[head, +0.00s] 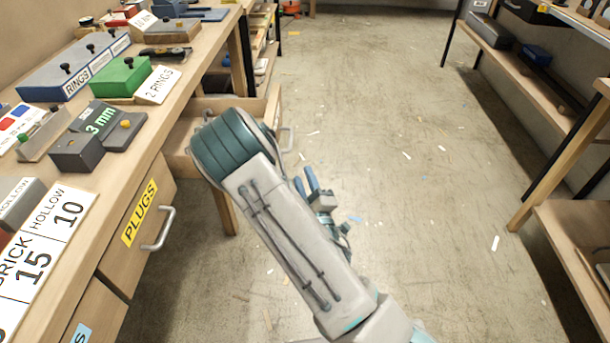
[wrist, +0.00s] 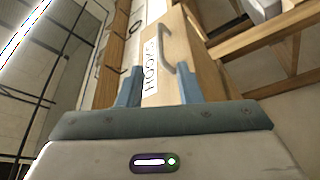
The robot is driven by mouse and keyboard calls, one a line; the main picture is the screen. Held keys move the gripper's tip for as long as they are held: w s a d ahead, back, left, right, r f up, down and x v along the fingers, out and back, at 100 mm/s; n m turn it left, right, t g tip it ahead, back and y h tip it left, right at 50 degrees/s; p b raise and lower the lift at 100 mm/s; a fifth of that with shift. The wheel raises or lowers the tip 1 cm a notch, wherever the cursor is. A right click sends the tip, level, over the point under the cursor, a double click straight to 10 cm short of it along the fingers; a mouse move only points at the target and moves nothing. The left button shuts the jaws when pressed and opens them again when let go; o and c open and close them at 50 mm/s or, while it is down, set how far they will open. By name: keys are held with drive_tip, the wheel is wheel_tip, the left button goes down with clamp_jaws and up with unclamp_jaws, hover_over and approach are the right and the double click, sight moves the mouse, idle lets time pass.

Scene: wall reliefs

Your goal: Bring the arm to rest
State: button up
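My arm (head: 290,235) reaches forward from the bottom of the head view, bent at a teal joint (head: 232,146) beside the workbench. My gripper (head: 304,174) shows just right of the arm, over the aisle floor, with its blue fingers apart. In the wrist view my gripper (wrist: 158,72) has a clear gap between its two blue fingers and nothing held there. Beyond the fingers is a wooden drawer front (wrist: 180,75) with a HOOKS label (wrist: 150,62) and a metal handle. I cannot tell its distance from the fingers.
The workbench (head: 185,95) on the left carries labelled blocks, including a green one (head: 122,77). A drawer (head: 270,108) stands pulled out, partly hidden behind my arm. The PLUGS drawer (head: 130,250) looks shut. Shelves (head: 545,90) line the right. The floor (head: 400,130) between is open, with scraps.

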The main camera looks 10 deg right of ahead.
drive_tip(key=shift+s, duration=0.15)
idle(0.5)
drive_tip(key=w+d+r+m+g+h+p, duration=0.1)
drive_tip(key=d+r+m+g+h+p, duration=0.35)
drive_tip(key=r+m+g+p, duration=0.55)
drive_tip(key=s+d+r+m+g+y+p, duration=0.1)
drive_tip(key=s+r+m+g+p, duration=0.2)
drive_tip(key=s+r, duration=1.7)
drive_tip(key=s+g+p, duration=0.2)
drive_tip(key=g+p, duration=0.2)
drive_tip(key=p, duration=0.1)
drive_tip(key=shift+d+r+y, duration=0.35)
drive_tip(key=shift+s, duration=0.2)
